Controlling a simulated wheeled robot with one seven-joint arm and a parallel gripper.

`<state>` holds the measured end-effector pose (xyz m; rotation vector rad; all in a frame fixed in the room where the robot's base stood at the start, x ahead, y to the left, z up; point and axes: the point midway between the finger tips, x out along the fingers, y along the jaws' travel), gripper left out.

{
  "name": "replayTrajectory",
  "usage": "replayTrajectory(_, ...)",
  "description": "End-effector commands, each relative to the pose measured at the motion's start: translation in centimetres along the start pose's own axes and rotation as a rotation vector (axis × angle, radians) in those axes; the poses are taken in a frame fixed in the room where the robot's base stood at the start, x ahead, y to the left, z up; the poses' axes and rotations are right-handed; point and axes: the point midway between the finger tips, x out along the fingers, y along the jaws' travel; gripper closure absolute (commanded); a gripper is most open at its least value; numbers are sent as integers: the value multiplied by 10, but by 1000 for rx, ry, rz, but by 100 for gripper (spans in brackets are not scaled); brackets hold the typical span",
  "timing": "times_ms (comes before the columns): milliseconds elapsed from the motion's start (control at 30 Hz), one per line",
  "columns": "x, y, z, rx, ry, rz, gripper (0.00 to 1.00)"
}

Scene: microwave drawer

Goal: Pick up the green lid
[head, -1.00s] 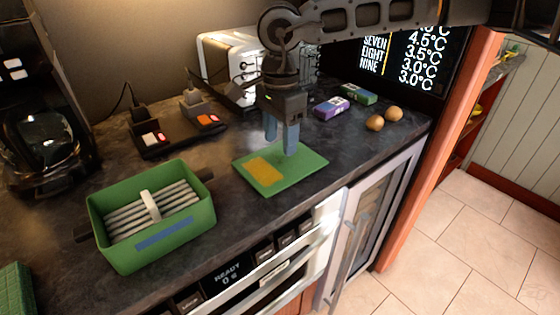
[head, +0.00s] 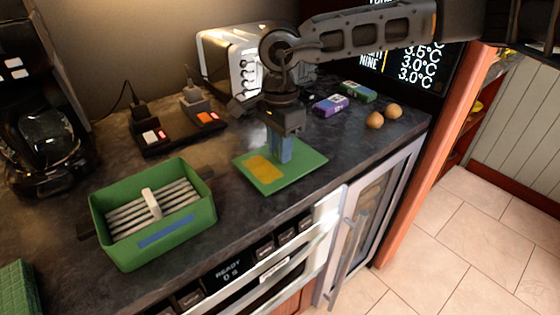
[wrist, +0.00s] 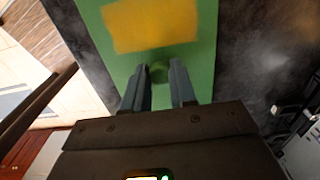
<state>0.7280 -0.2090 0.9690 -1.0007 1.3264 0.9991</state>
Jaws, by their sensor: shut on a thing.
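The green lid (head: 300,170) is a flat square plate with a yellow-orange patch, lying on the dark counter. In the wrist view the lid (wrist: 203,50) fills the upper middle, with a small round green knob (wrist: 159,72) between the fingers. My gripper (head: 281,156) points down at the lid's middle. In the wrist view my gripper (wrist: 160,75) has its fingers on either side of the knob, shut on it. In the head view the fingers hide the knob. The lid looks flat on the counter; I cannot see a gap under it.
A green box (head: 185,235) with grey slats stands left of the lid. A toaster (head: 222,62), chargers (head: 150,135), small purple (head: 328,106) and green (head: 357,92) boxes and two brown eggs (head: 375,120) are behind. The counter's front edge, above the oven, is close.

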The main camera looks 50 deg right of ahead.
Motion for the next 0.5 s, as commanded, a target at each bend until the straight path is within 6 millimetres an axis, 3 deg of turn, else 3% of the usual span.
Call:
replayTrajectory(100,0,0,0,0,0,0,100)
replayTrajectory(500,-5,0,0,0,1,-2,100)
